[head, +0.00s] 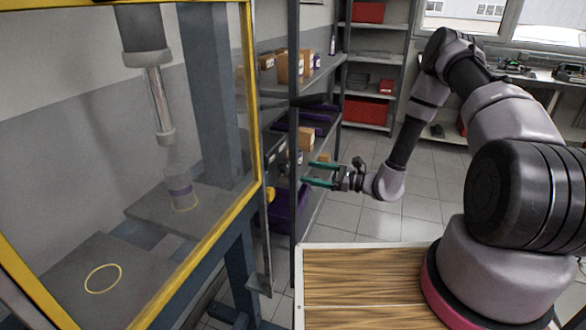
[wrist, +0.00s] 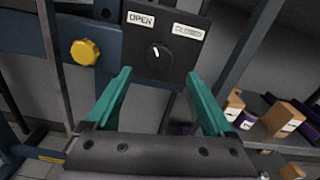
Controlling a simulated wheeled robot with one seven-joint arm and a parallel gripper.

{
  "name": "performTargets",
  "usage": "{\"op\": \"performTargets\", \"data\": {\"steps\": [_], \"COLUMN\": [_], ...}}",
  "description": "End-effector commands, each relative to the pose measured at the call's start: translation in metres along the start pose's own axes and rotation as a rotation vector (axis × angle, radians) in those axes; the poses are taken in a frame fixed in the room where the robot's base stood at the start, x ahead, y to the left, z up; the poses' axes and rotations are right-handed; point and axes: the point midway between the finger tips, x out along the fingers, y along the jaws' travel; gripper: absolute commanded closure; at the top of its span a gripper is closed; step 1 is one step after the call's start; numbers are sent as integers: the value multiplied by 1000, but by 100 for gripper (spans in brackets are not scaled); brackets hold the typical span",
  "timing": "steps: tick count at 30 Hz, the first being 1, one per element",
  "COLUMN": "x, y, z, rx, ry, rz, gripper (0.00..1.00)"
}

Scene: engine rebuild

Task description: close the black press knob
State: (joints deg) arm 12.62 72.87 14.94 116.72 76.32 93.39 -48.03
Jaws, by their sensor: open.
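The black press knob (wrist: 159,57) is on a dark panel (wrist: 177,71) in the upper middle of the wrist view. The panel has an OPEN label (wrist: 140,19) at upper left and a CLOSED label (wrist: 188,31) at upper right. The knob's white mark points up and slightly left, nearer the OPEN side. My gripper (wrist: 158,75) is open and empty, its green fingers on either side of the knob's line, apart from it. In the head view my gripper (head: 308,173) points left toward the press's side; the knob is not discernible there.
A yellow knob (wrist: 85,51) is left of the panel. Shelves with boxes (head: 290,67) stand close behind my gripper. A wooden tabletop (head: 360,287) is below my arm.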

Motion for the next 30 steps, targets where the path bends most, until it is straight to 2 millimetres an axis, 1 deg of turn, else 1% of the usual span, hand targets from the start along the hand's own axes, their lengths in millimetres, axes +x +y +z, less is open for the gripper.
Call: {"op": "performTargets", "data": {"steps": [1,3,6,10,15,23,26,27,29,30], "x": [11,25,42,59,69,70,70,70,70,70], "y": [2,1,2,1,0,0,0,0,0,0], "z": [0,0,1,0,0,0,0,0,0,0], "rx": [-1,-2,0,-1,-1,0,0,0,0,0], "ry": [-1,-2,-2,-1,0,0,0,0,0,0], "rz": [5,4,4,3,1,1,1,1,1,1], "gripper": [13,13,13,13,13,13,48,63,86,99]}}
